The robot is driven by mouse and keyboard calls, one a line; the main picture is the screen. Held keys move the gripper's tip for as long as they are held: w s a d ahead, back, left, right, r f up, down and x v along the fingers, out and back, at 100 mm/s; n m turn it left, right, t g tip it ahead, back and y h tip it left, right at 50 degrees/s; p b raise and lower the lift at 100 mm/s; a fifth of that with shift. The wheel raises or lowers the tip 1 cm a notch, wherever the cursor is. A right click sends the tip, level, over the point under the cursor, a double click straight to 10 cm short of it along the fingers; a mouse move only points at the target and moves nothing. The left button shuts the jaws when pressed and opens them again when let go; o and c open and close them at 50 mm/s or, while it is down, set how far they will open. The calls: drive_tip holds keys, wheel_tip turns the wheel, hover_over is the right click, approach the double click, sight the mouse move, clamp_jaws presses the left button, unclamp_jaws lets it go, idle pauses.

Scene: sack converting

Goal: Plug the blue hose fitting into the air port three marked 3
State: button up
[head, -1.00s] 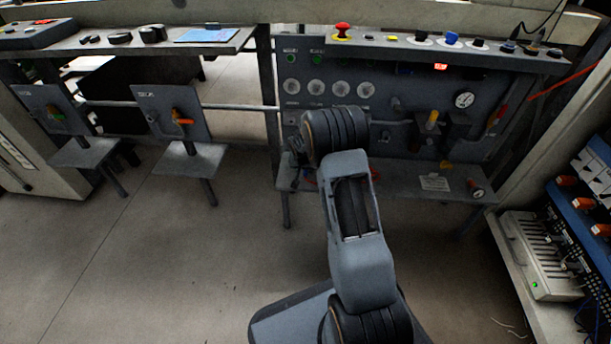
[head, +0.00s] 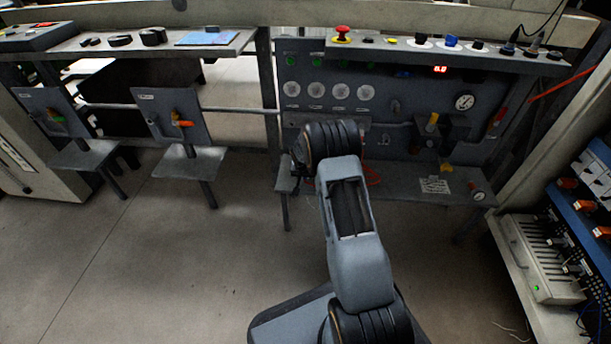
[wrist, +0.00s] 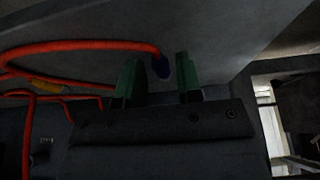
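The blue hose fitting (wrist: 161,67) shows in the wrist view on the end of an orange-red hose (wrist: 90,46), near a grey surface. My gripper (wrist: 157,72) has two green fingers spread apart, one on each side of the fitting. Gaps show between the fitting and both fingers, so it is not gripped. In the head view my arm hides the gripper's fingers and the fitting. Air port three cannot be made out; the small markings on the grey panel (head: 410,92) are not readable.
The panel carries a row of round white dials (head: 340,91), a pressure gauge (head: 464,102) and a yellow-handled valve (head: 432,121). A narrow shelf (head: 400,186) runs below it. More orange hose loops lie left of my gripper in the wrist view. Open floor lies to the left.

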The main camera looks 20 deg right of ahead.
clamp_jaws()
drive_tip(key=shift+r, duration=0.15)
drive_tip(key=shift+r+p, duration=1.6)
drive_tip(key=shift+r, duration=0.85)
